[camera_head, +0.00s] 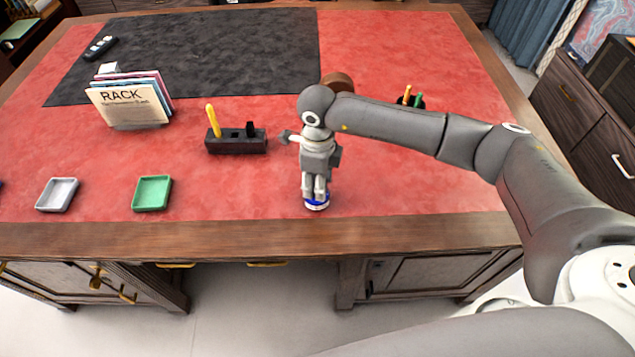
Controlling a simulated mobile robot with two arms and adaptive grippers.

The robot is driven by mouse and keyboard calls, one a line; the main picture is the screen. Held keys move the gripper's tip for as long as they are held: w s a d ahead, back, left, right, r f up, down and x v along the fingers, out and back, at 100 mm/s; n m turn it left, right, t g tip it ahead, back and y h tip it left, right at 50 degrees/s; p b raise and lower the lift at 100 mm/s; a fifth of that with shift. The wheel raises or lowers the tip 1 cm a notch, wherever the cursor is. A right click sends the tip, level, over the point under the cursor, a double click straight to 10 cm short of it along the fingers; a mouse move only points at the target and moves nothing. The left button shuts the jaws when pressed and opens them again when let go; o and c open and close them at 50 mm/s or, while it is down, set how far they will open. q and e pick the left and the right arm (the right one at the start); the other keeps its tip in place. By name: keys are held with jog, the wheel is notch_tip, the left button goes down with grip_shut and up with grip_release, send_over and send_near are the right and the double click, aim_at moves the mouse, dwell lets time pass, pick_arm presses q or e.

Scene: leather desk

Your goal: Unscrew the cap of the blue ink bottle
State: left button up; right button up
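The blue ink bottle (317,206) stands on the red leather near the front edge of the desk. Only a low blue and white part of it shows; its cap is hidden by my gripper. My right gripper (315,192) points straight down over the bottle, with its fingers at the bottle's top. The fingers are close together, but whether they are shut on the cap cannot be made out. My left gripper is not in view.
A green tray (152,193) and a grey tray (57,195) lie at left. A dark pen stand (236,146) with a yellow pen sits behind them. A file rack (129,104) stands at back left. A brown round object (337,82) is partly behind my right arm.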

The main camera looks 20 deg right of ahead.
jog(key=shift+s+f+n+b, duration=0.1)
jog(key=shift+f+n+b, duration=0.15)
jog(key=shift+n+b, duration=0.5)
jog(key=shift+n, duration=0.45)
jog(key=shift+r, duration=0.1)
jog(key=shift+n+b, duration=0.4)
jog(key=shift+n, duration=0.1)
jog(key=shift+n+b, duration=0.85)
jog(key=shift+n, duration=0.65)
